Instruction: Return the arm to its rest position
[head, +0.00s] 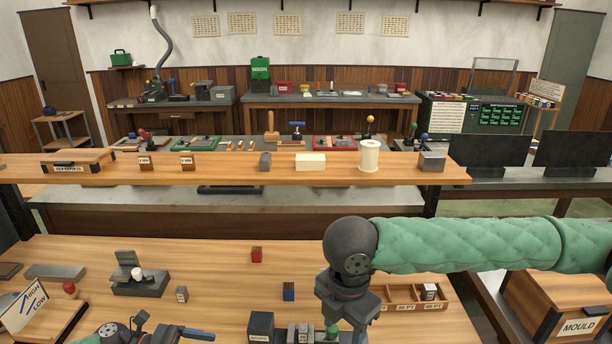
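My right arm, in a padded green sleeve, comes in from the right across the front bench. Its dark wrist bends down, and my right gripper (340,328) points at the bench top beside small dark blocks. Its fingertips are not clear against the things below, and I see nothing surely held. My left gripper (168,332) lies low at the bottom left edge, largely cut off by the frame.
A raised shelf (225,175) crosses behind. A MOULD box (565,308) stands at right.

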